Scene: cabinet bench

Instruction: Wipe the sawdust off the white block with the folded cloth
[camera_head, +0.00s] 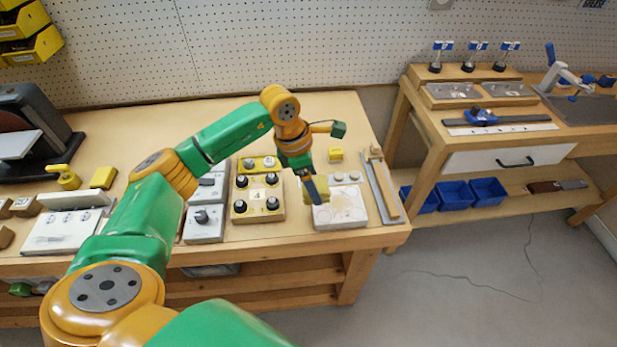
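The white block (326,221) lies flat near the right front of the long bench. A pale tan patch of sawdust (348,213) shows on its top, with two small round knobs at its back edge. My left gripper (316,190) points down over the left part of the block. It appears shut on a small yellow-tan piece, which looks like the folded cloth (322,197). The cloth is at or just above the block's top; I cannot tell whether it touches. The gripper and cloth hide part of the block. My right gripper is not in view.
A yellow knob panel (257,217) and grey switch boxes (203,238) stand left of the block.

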